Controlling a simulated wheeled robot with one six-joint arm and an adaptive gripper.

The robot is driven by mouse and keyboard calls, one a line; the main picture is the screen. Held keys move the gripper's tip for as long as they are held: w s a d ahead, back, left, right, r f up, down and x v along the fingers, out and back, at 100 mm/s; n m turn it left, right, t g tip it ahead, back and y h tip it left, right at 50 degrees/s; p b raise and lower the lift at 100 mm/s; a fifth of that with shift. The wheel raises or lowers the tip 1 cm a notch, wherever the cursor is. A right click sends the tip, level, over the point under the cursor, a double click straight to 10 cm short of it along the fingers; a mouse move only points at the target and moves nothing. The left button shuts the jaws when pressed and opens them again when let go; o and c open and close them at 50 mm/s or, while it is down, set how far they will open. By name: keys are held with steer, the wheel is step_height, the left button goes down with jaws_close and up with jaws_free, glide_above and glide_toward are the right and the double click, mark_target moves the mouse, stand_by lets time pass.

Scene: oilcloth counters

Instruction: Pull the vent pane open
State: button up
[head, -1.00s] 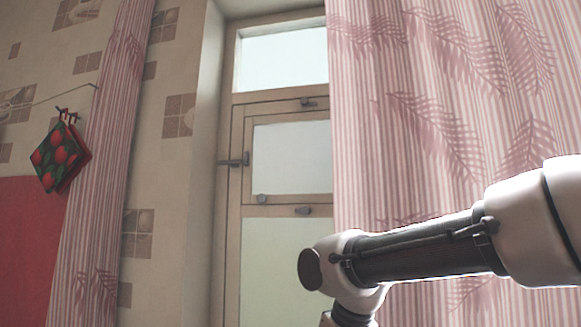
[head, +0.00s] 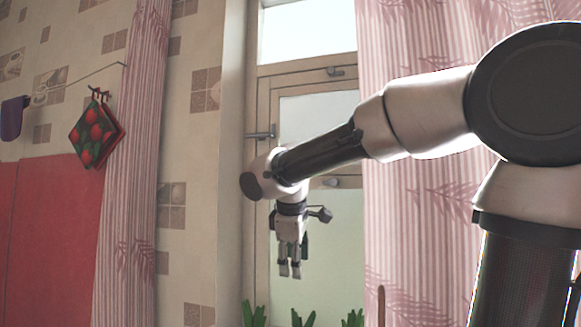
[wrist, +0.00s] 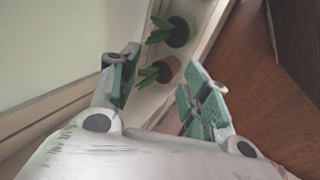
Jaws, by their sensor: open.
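The vent pane (head: 318,108) is the framed middle glass of the window in the head view. It looks flush in its frame. A dark latch (head: 336,71) sits on the rail above it, and a dark lever handle (head: 262,134) stands at the left of the frame. My arm hides the pane's lower part. My gripper (head: 290,272) hangs below the pane in front of the lower glass, fingers pointing down. In the wrist view its two green-padded fingers (wrist: 162,62) are apart with nothing held between them.
Potted plants (wrist: 180,32) stand on the pale sill (wrist: 205,12) below my gripper. A pink striped curtain (head: 420,235) covers the window's right side; another curtain (head: 130,180) hangs at left. Red-patterned potholders (head: 96,133) hang on the left wall.

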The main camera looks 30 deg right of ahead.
steer(key=w+a+r+n+t+h, duration=0.1)
steer(key=w+r+n+t+h, duration=0.2)
steer(key=w+r+n, duration=0.8)
step_height(320, 180, up, 15)
steer(key=d+n+t+h, duration=0.2)
steer(key=n+h, duration=0.1)
steer(key=n, duration=0.2)
steer(key=w+d+f+n, duration=0.1)
steer(key=w+d+f, duration=0.2)
steer(key=w+d, duration=0.2)
steer(key=shift+d+n, duration=0.25)
steer(key=shift+n, duration=0.15)
jaws_close()
